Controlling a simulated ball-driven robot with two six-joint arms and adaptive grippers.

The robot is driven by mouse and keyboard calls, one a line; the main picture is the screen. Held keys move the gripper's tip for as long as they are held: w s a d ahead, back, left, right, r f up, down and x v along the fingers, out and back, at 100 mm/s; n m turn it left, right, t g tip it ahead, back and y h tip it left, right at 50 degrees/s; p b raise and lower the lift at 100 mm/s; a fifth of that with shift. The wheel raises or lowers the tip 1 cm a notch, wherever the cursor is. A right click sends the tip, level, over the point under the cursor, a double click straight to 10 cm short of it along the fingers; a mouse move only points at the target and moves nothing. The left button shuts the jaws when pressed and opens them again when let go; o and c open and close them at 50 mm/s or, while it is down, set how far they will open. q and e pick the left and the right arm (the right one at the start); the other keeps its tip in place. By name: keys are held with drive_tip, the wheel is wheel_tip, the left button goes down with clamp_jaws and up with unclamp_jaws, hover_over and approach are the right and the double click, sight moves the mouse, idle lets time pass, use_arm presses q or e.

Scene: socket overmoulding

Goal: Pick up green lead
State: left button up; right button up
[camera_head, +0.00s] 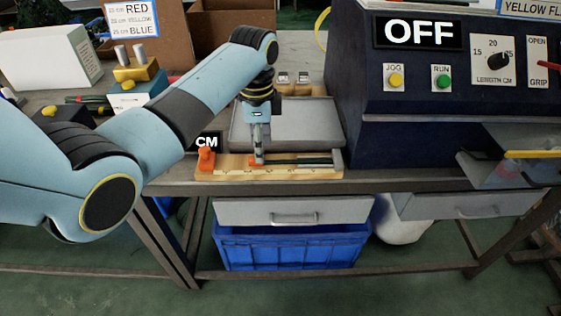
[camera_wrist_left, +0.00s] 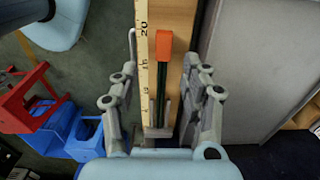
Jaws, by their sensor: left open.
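A dark green lead (camera_head: 300,161) lies along the wooden measuring board (camera_head: 322,174), with an orange end piece beside my gripper. In the left wrist view the lead (camera_wrist_left: 160,92) runs lengthwise below the orange end piece (camera_wrist_left: 163,44), beside the ruler scale (camera_wrist_left: 143,70). My left gripper (camera_head: 257,158) points down over the board. In the left wrist view its fingers (camera_wrist_left: 161,62) are open, one on each side of the lead and apart from it. The contact height is hard to tell. My right gripper is not in view.
An orange stop (camera_head: 206,159) stands at the board's left end. A grey tray (camera_head: 287,125) lies behind it. The dark machine (camera_head: 430,100) showing OFF stands on the right. Red and green leads (camera_head: 88,99) lie at the left. A blue crate (camera_head: 292,248) sits below.

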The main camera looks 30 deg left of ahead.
sight(251, 161)
use_arm(q)
wheel_tip(251, 161, down, 4)
drive_tip(key=shift+w+a+r, duration=0.1)
drive_tip(key=shift+a, duration=0.05)
clamp_jaws()
